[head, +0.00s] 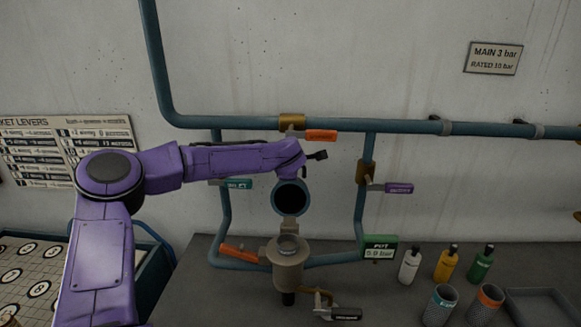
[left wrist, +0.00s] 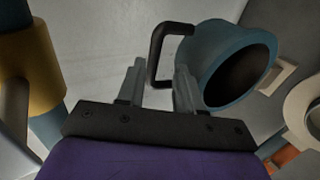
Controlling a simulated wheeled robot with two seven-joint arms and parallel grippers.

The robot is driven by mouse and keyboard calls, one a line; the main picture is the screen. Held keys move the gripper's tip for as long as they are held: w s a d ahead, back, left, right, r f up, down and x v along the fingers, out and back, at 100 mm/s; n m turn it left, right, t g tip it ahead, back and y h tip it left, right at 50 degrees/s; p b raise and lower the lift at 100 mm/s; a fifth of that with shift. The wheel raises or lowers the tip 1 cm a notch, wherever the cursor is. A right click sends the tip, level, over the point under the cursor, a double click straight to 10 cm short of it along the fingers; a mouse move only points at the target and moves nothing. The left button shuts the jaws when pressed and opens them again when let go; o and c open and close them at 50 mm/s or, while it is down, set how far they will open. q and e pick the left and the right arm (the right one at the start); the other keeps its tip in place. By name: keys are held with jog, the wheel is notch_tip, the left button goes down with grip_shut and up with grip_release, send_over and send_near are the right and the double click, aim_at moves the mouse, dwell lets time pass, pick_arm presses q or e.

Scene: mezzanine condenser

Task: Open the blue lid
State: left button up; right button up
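The blue lid (head: 276,197) stands tipped up on its hinge above the round pot (head: 287,262), its dark hollow underside facing me. The pot's mouth below it is uncovered. In the left wrist view the lid (left wrist: 207,70) has a black loop handle (left wrist: 155,50) on its outer side. My left gripper (head: 317,155) is at the top of the lid in the head view. In the left wrist view its two fingers (left wrist: 159,88) are apart, with the handle showing between and just beyond them. I cannot tell whether a finger touches the lid. My right gripper is in neither view.
Blue pipes with an orange lever (head: 321,136), a teal lever (head: 231,183) and a purple lever (head: 398,188) surround the pot. A green gauge box (head: 380,242) stands at its right. Several bottles, two cups and a dark tray (head: 541,294) occupy the bench's right side.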

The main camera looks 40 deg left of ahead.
pick_arm(q)
jog(key=shift+s+d+r+b, duration=0.2)
jog(key=shift+s+d+b, duration=0.05)
jog(key=shift+s+b, duration=0.1)
jog(key=b+v, duration=0.3)
jog(key=v, duration=0.6)
jog(key=shift+s+r, duration=0.2)
jog(key=shift+r, duration=0.1)
jog(key=shift+o, duration=0.4)
jog(key=shift+d, duration=0.1)
jog(key=shift+f, duration=0.1)
